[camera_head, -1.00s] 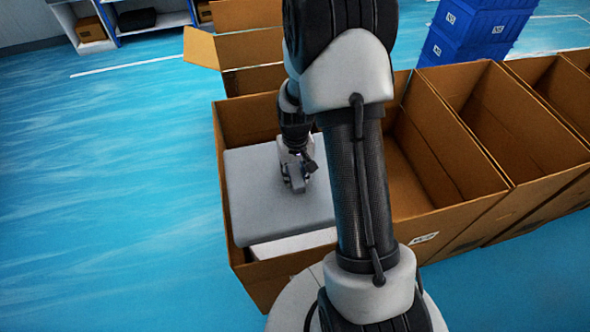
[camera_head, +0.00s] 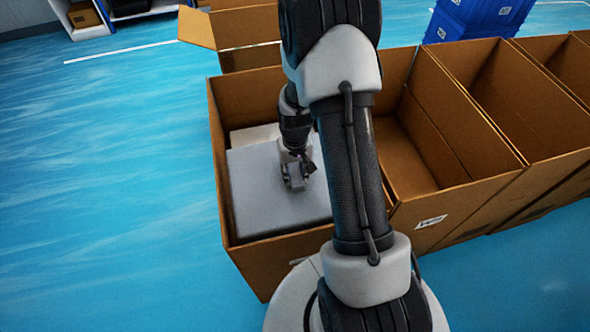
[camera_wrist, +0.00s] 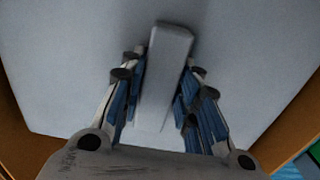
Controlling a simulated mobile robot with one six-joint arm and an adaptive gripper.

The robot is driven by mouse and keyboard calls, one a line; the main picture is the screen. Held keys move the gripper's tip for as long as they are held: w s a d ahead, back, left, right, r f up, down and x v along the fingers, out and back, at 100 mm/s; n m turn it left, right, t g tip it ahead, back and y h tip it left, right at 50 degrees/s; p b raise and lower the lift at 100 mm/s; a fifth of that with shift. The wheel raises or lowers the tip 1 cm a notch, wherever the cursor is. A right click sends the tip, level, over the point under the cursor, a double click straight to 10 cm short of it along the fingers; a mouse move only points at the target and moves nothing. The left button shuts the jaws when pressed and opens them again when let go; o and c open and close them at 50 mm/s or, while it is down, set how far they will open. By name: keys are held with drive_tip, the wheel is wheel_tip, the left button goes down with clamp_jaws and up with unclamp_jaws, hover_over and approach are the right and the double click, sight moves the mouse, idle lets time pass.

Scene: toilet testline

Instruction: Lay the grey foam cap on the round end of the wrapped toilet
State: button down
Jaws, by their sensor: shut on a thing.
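The grey foam cap (camera_head: 270,210) is a broad flat slab with a raised bar on top. It lies roughly level within the walls of an open cardboard box (camera_head: 262,278). My gripper (camera_head: 297,178) is shut on the bar from above; the wrist view shows the bar (camera_wrist: 168,55) between both blue-padded fingers, with the slab filling most of the picture. A pale surface, perhaps the wrapped toilet (camera_head: 252,137), shows past the cap's far edge. Most of it is hidden under the cap, so I cannot tell whether they touch. My arm hides the cap's right side.
More open cardboard boxes (camera_head: 490,110) stand in a row to the right; the nearest looks empty. Blue crates (camera_head: 478,20) are stacked behind. A shelf (camera_head: 130,12) stands at the back left. The blue floor on the left is clear.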

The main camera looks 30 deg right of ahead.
wheel_tip(320, 180, down, 24)
drive_tip(key=b, duration=1.6)
drive_tip(key=shift+f+b, duration=0.25)
drive_tip(key=shift+b, duration=0.1)
drive_tip(key=shift+s+a+f, duration=0.1)
drive_tip(key=shift+s+f, duration=0.3)
idle(0.3)
drive_tip(key=c, duration=1.1)
unclamp_jaws()
drive_tip(key=shift+r, duration=0.15)
wheel_tip(320, 180, up, 12)
drive_tip(key=shift+f, duration=0.1)
